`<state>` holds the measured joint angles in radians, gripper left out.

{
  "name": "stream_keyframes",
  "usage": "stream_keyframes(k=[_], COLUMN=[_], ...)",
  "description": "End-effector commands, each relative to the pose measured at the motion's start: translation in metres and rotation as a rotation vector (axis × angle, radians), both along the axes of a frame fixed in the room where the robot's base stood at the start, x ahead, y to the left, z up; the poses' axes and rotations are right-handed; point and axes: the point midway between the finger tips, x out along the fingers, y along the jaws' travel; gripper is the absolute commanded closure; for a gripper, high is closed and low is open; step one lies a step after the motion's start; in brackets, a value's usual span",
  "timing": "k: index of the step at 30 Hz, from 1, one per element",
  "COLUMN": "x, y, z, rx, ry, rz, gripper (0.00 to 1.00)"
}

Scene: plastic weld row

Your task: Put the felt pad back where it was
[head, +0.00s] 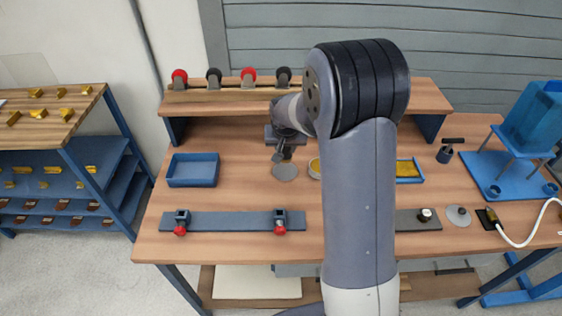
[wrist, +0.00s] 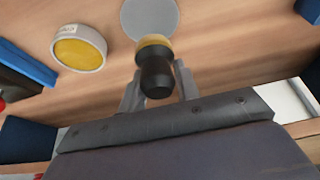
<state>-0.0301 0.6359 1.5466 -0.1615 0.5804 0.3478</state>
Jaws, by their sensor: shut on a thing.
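My gripper (head: 283,152) is at the back middle of the bench, below the raised shelf. In the wrist view its two fingers (wrist: 158,88) are closed on a dark, round-handled thing with a tan band at its far end, which looks like the felt pad (wrist: 156,68). A flat grey disc (head: 285,172) lies on the bench just in front of the gripper. In the wrist view the grey disc (wrist: 150,17) shows right beyond the pad's tan end, partly covered by it. I cannot tell whether they touch.
A round tin with yellow contents (wrist: 79,48) stands beside the disc, partly behind my arm in the head view. A blue tray (head: 193,170) is to the left. A dark strip with red-knobbed clamps (head: 230,222) lies in front. A second grey disc (head: 458,216) is at right.

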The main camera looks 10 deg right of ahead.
Motion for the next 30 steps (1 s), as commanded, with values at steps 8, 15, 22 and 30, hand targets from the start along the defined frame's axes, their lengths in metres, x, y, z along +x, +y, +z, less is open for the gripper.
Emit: stream_keyframes(k=[8,15,22,30], x=[-0.001,0.000,0.000,0.000], y=[0.000,0.000,0.000,0.000], z=[-0.027,-0.054,-0.055,-0.057], rx=[0.000,0.001,0.001,0.001], ry=[0.003,0.000,-0.001,-0.001], rz=[0.001,0.000,0.000,0.000], gripper=[0.88,0.88,0.88,0.56])
